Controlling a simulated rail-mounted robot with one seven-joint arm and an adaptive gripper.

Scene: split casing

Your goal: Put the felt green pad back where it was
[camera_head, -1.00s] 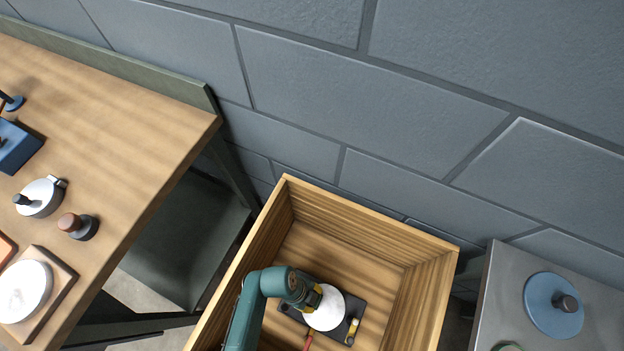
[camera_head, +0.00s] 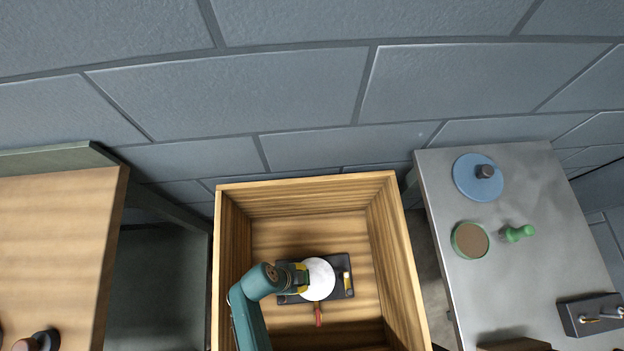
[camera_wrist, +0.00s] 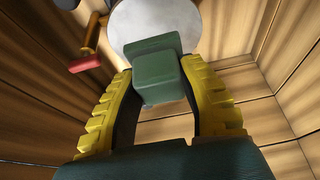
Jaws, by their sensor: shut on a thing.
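The green pad (camera_wrist: 158,75) is a dull green block in the wrist view, held between the two yellow fingers of my gripper (camera_wrist: 160,80). My gripper is shut on it. A white round disc (camera_wrist: 155,22) lies just beyond the pad; I cannot tell whether they touch. In the head view my gripper (camera_head: 303,277) is low inside the wooden crate (camera_head: 305,184), at the left edge of the white disc (camera_head: 320,280). The disc is over a dark plate (camera_head: 343,290) on the crate floor. The pad is mostly hidden by my gripper there.
A red-ended tool (camera_head: 318,314) sits by the plate's near edge. The crate's tall walls surround my gripper. On the right, a grey table (camera_head: 540,230) holds a blue lid (camera_head: 475,178), a green-rimmed disc (camera_head: 469,240) and a green peg (camera_head: 517,233). A wooden table (camera_head: 55,250) stands left.

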